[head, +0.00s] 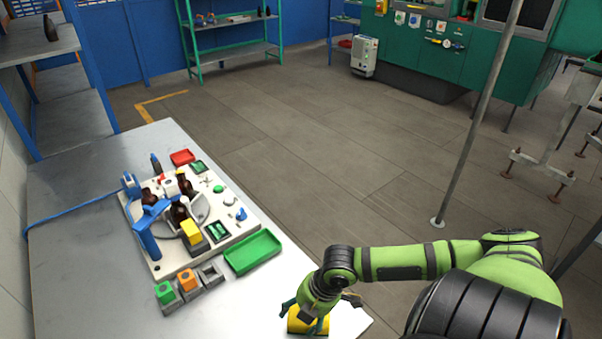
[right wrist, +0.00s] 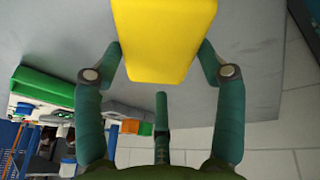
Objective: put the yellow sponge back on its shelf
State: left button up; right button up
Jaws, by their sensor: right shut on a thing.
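The yellow sponge (head: 296,322) is at the front right corner of the grey table, between the fingers of my right gripper (head: 312,313). In the right wrist view the sponge (right wrist: 164,38) is a large yellow block at the top, with a green finger pressed to each side. I cannot tell whether it touches the table top. A grey shelf unit with blue posts (head: 40,47) stands at the left, and a green-framed shelf (head: 235,53) stands at the back. I cannot tell which one is the sponge's. My left gripper is out of view.
The table (head: 80,270) carries a white board (head: 240,232) with brown bottles and a blue stand (head: 148,235). A green tray (head: 253,252) and small colored blocks (head: 187,282) lie nearer. A thin metal pole (head: 475,120) stands at the right. The middle floor is clear.

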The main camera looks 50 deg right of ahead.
jog(key=shift+a, duration=0.1)
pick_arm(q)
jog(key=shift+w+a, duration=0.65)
pick_arm(e)
jog(key=o, duration=1.3)
jog(key=shift+c, duration=0.2)
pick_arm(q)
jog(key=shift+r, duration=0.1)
pick_arm(e)
jog(key=shift+r, duration=0.1)
jog(key=p+v, duration=0.1)
jog(key=v, duration=0.5)
jog(key=shift+s+r, duration=0.1)
pick_arm(q)
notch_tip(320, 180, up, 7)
jog(key=p, duration=0.6)
pick_arm(e)
jog(key=v, duration=0.5)
jog(key=shift+r, duration=0.35)
